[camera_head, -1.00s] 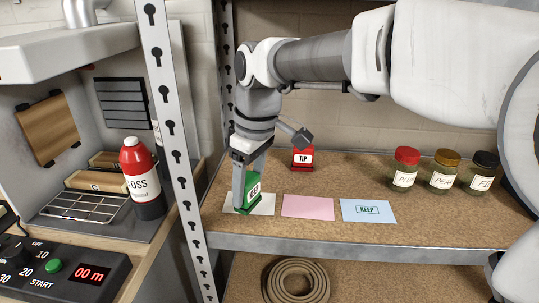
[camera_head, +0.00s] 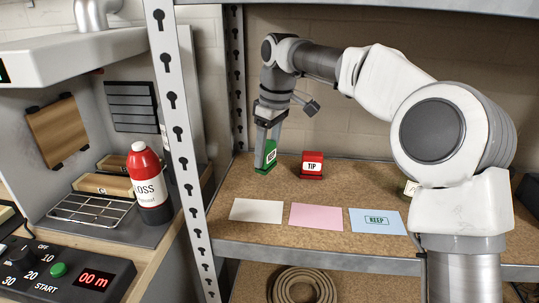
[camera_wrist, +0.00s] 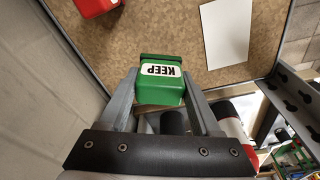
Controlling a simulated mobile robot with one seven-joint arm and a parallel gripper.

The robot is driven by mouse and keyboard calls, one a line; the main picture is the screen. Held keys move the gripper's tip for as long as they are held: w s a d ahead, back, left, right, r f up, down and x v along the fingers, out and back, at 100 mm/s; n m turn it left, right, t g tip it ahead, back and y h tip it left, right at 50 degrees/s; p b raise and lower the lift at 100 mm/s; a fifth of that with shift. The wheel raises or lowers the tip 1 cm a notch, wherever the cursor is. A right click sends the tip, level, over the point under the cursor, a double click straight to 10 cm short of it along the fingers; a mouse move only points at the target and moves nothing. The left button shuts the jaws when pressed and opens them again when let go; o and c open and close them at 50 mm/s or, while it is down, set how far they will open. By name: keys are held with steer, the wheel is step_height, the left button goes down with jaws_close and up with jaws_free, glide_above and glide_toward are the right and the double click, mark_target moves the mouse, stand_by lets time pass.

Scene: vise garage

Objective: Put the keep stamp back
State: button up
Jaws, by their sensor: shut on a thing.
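The green keep stamp (camera_head: 270,155) is between the fingers of my gripper (camera_head: 267,138), at the back left of the shelf board. The wrist view shows the green stamp (camera_wrist: 161,84) with its KEEP label, my gripper (camera_wrist: 160,95) shut on its sides. I cannot tell whether its base touches the board. The red TIP stamp (camera_head: 312,166) stands to its right, apart from it; its red body also shows in the wrist view (camera_wrist: 93,5). The blue card (camera_head: 377,221) at the front carries a green KEEP print.
A blank white card (camera_head: 257,210) and a pink card (camera_head: 316,216) lie along the front of the shelf board. A slotted metal post (camera_head: 178,130) rises at the left. A red bottle (camera_head: 148,180) stands beyond it. A jar (camera_head: 410,188) is mostly hidden by my arm.

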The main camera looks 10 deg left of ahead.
mark_target(269, 143)
steer(key=shift+w+a, duration=0.1)
steer(key=shift+w, duration=1.9)
step_height(269, 143, down, 4)
steer(key=shift+r+b, duration=0.15)
steer(key=shift+b, duration=0.8)
steer(key=shift+r, duration=0.1)
steer(key=o, duration=1)
steer(key=shift+o, duration=0.2)
step_height(269, 143, up, 7)
steer(key=d+p, duration=0.1)
steer(key=p, duration=0.2)
steer(key=shift+s+r+p, duration=0.2)
steer(key=shift+s+p, duration=0.05)
steer(key=shift+p, duration=0.1)
